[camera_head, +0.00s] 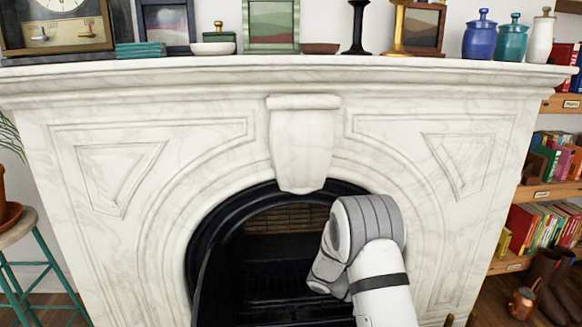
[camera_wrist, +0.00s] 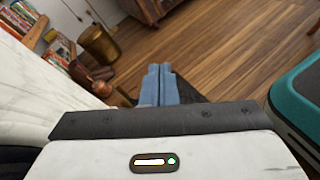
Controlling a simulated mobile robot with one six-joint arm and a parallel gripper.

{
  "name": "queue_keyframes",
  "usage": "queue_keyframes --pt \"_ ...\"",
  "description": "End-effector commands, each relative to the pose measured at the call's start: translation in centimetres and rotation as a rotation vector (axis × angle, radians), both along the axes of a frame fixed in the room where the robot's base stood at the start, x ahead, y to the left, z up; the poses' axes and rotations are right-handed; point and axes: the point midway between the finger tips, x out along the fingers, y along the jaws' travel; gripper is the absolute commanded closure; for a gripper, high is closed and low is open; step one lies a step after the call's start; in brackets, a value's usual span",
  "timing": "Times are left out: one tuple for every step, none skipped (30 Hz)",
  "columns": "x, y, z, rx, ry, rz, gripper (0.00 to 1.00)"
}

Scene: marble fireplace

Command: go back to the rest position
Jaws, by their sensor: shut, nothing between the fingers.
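My gripper (camera_wrist: 158,84) shows in the wrist view with its two blue-grey fingers together and nothing between them. It points out over the wooden floor (camera_wrist: 220,50). In the head view my white and grey arm is folded in front of the fireplace opening, and the gripper itself is hidden there.
The marble fireplace (camera_head: 220,130) fills the head view. Its mantel (camera_head: 300,65) carries a clock (camera_head: 56,22), frames, bowls, candlesticks and lidded jars (camera_head: 480,38). A bookshelf (camera_head: 540,194) stands at right, a teal-legged stool (camera_head: 20,235) at left. A brass bin (camera_wrist: 98,42) stands on the floor.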

Motion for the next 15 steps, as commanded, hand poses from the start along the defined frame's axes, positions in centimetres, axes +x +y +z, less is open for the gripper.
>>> queue_keyframes --pt "-1.1 0.0 3.8 0.047 -0.045 -0.034 1.0" --pt "-1.8 0.1 5.1 0.076 -0.069 -0.055 1.0" --pt "-2.7 0.3 6.8 0.117 -0.102 -0.082 1.0" --pt "-3.4 0.5 8.0 0.147 -0.129 -0.102 1.0" --pt "-4.1 0.7 9.3 0.176 -0.155 -0.123 1.0" --pt "-5.0 0.9 10.8 0.215 -0.189 -0.149 1.0" --pt "-5.7 1.2 12.0 0.245 -0.217 -0.169 1.0" --pt "-6.4 1.4 13.2 0.274 -0.244 -0.188 1.0" --pt "-7.3 1.7 14.7 0.314 -0.282 -0.214 1.0" --pt "-8.0 2.0 15.8 0.344 -0.309 -0.233 1.0" --pt "-8.7 2.3 16.9 0.373 -0.338 -0.252 1.0" --pt "-9.6 2.8 18.3 0.412 -0.377 -0.276 1.0" --pt "-10.3 3.1 19.4 0.442 -0.406 -0.294 1.0" --pt "-11.0 3.5 20.4 0.471 -0.437 -0.312 1.0" --pt "-11.9 3.9 21.7 0.51 -0.477 -0.337 1.0"
